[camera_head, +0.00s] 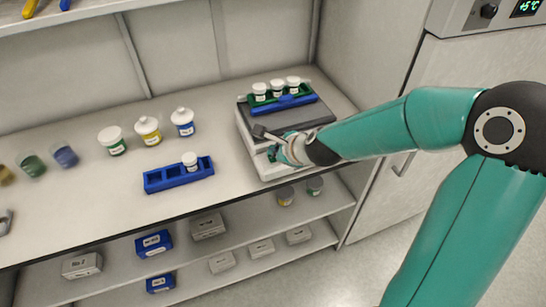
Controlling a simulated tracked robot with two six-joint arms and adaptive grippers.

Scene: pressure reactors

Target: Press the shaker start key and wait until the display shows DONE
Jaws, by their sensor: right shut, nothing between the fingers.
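The shaker (246,122) is a pale box with a dark top plate at the right end of the bench. On its plate stands a blue and green rack (287,103) with three white-capped jars (277,88). My right gripper (270,145) is at the shaker's front face, with its fingers shut and empty. Whether the fingertips touch the face cannot be told. The gripper and forearm cover much of the front, so the start key and the display cannot be made out. My left gripper is not in view.
A blue rack (178,177) with one white-capped jar (190,160) stands left of the shaker. Several jars (148,130) stand farther left. Boxes (208,226) lie on the shelves below. A cabinet with a green readout (526,7) stands at right.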

